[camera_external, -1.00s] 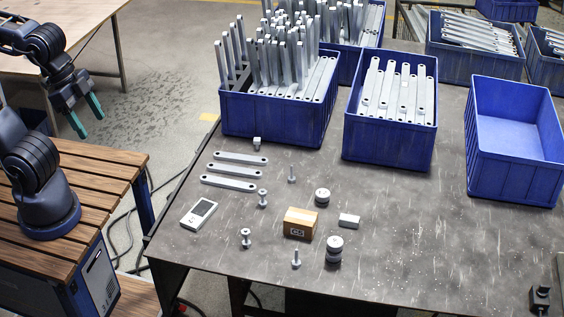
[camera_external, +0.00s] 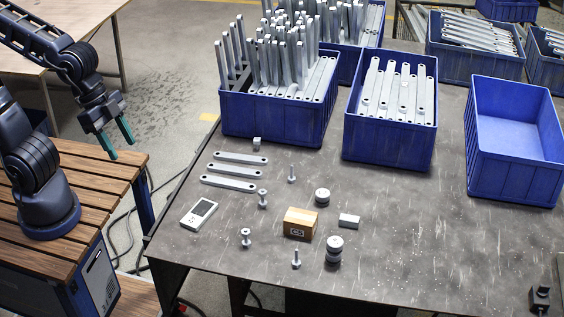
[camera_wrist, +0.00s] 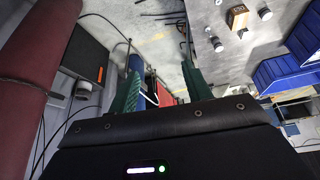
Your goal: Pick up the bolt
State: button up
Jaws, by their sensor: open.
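Several small upright bolt-like metal parts stand on the dark table. Two are slender with a flat base, one toward the back (camera_external: 291,174) and one near the front edge (camera_external: 296,260). Two are thicker with wide ends, one near the bars (camera_external: 263,199) and one farther forward (camera_external: 245,238). I cannot tell which is the bolt meant. My gripper (camera_external: 122,150) has green fingers, spread apart and empty. It hangs left of the table, over the wooden bench side, well apart from all these parts. In the wrist view the fingers (camera_wrist: 162,66) show with nothing between them.
A cardboard box (camera_external: 300,224), a white meter (camera_external: 199,213), flat metal bars (camera_external: 228,183), round weights (camera_external: 334,250) and a small white block (camera_external: 349,221) lie around the parts. Blue crates (camera_external: 272,122) line the back. An empty crate (camera_external: 512,185) stands right. The right front table is mostly clear.

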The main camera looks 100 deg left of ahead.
jog(key=w+d+f+m, duration=0.1)
jog(key=w+f+m, duration=0.2)
jog(key=w+f, duration=0.85)
jog(key=m+t+y, duration=0.5)
jog(key=m+y, duration=0.5)
jog(key=m, duration=0.5)
send_near(246, 242)
jog(key=shift+d+f, duration=0.15)
jog(key=m+t, duration=0.1)
jog(key=m, duration=0.1)
jog(key=s+a+m+t+y, duration=0.1)
jog(key=shift+s+a+f+m, duration=0.2)
jog(key=shift+a+f+m, duration=0.05)
jog(key=shift+m, duration=0.15)
jog(key=m, duration=0.1)
jog(key=m+t, duration=0.1)
jog(key=shift+s+a+m+t, duration=0.25)
jog(key=shift+s+m+t, duration=0.05)
jog(key=shift+s, duration=0.05)
jog(key=m+t, duration=0.1)
jog(key=m, duration=0.2)
jog(key=shift+s+r+t+h, duration=0.2)
jog(key=shift+s+t+h, duration=0.15)
jog(key=shift+t+h, duration=0.05)
jog(key=shift+x, duration=2.8)
jog(key=shift+d+x, duration=0.1)
jog(key=shift+x, duration=1.2)
jog(key=shift+d+x, duration=0.15)
jog(key=shift+x, duration=1.15)
